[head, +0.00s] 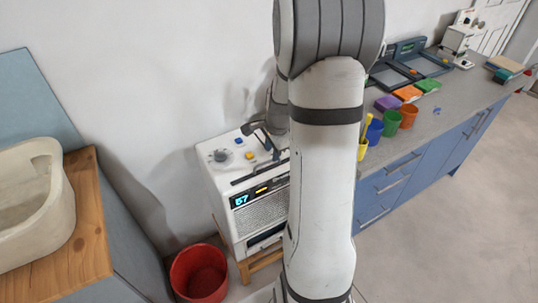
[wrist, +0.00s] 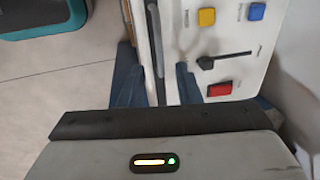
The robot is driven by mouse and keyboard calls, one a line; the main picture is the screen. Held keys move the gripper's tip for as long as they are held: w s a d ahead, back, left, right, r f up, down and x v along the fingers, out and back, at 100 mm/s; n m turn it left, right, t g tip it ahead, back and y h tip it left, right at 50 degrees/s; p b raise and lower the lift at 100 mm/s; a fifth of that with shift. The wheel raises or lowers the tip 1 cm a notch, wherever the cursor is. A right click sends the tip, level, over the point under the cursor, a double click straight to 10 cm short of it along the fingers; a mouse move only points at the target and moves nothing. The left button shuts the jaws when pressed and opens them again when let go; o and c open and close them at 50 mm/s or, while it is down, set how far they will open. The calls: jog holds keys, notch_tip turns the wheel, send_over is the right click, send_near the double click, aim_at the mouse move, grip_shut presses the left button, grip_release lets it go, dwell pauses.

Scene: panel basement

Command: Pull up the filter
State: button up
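The white machine (head: 222,172) with a lit display stands against the wall. A dark bar (head: 250,176) runs along its top front edge; it looks like the filter's handle, though I cannot be sure. In the wrist view the same dark bar (wrist: 155,45) runs upward from between the fingers. My gripper (wrist: 157,82) is open, with one blue-grey finger on each side of the bar. I see a gap between the fingers, and contact with the bar cannot be told. My arm hides the machine's right side in the head view.
The machine's top has a yellow button (wrist: 207,17), a blue button (wrist: 257,11), a red switch (wrist: 219,89) and a black slider (wrist: 207,63). A red bucket (head: 200,273) stands at front left. A wooden counter (head: 85,235) is left; a grey worktop (head: 440,110) with cups is right.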

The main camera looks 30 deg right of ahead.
jog(key=shift+w+f, duration=0.2)
jog(key=shift+f, duration=0.7)
jog(key=shift+w+f, duration=0.15)
jog(key=shift+f, duration=0.75)
grip_shut()
jog(key=shift+a, duration=0.1)
